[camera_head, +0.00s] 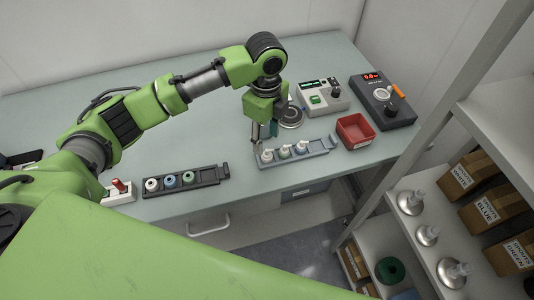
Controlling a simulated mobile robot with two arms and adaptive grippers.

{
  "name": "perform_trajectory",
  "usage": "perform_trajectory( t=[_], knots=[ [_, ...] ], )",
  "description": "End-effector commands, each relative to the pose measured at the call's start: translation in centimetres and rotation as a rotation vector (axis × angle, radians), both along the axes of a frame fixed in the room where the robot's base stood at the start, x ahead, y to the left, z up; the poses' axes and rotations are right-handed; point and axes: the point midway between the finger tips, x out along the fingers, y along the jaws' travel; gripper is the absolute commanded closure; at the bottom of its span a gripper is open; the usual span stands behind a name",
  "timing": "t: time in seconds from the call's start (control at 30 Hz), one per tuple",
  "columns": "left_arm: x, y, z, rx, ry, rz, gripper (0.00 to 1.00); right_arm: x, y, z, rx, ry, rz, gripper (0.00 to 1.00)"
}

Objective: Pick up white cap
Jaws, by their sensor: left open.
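My left gripper (264,138) points down just above the left end of a grey tray (322,152). It is open, and no object shows between its fingers. In that tray stand three small pieces with white nozzle-like tops; the leftmost one (267,156) is right below the gripper, and I cannot tell whether the fingers touch it. My right gripper is not in view.
A red bin (355,131), a grey device with a green button (322,98) and a dark device with a red display (383,101) stand at the right. A round metal disc (291,117) is behind the gripper. Shelves (465,119) with boxes rise at the right. The table's back left is clear.

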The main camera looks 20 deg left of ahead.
Motion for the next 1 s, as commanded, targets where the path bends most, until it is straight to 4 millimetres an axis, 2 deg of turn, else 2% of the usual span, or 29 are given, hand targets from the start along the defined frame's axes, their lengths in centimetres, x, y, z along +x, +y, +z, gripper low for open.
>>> perform_trajectory(
  t=[0.23,0.37,0.5,0.77,0.8,0.93,1.0],
  knots=[
    [-0.2,0.0,-1.8,0.001,0.003,0.001,0.58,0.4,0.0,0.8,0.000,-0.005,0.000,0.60],
    [-0.3,0.0,-3.7,0.001,0.004,0.001,0.58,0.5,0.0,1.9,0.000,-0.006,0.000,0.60],
    [-0.3,0.0,-5.6,0.000,0.001,0.001,0.58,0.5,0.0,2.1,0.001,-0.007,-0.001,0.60],
    [-0.2,0.0,-6.2,0.000,-0.002,-0.001,0.58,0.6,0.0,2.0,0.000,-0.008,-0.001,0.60],
    [-0.2,0.0,-6.2,0.001,-0.001,-0.001,0.60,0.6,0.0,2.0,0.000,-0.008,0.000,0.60],
    [-0.2,0.0,-6.1,0.000,-0.002,-0.001,0.82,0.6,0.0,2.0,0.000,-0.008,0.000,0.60],
    [-0.2,0.0,-6.1,0.000,-0.002,-0.001,0.84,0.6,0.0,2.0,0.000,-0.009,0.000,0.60]
  ],
)
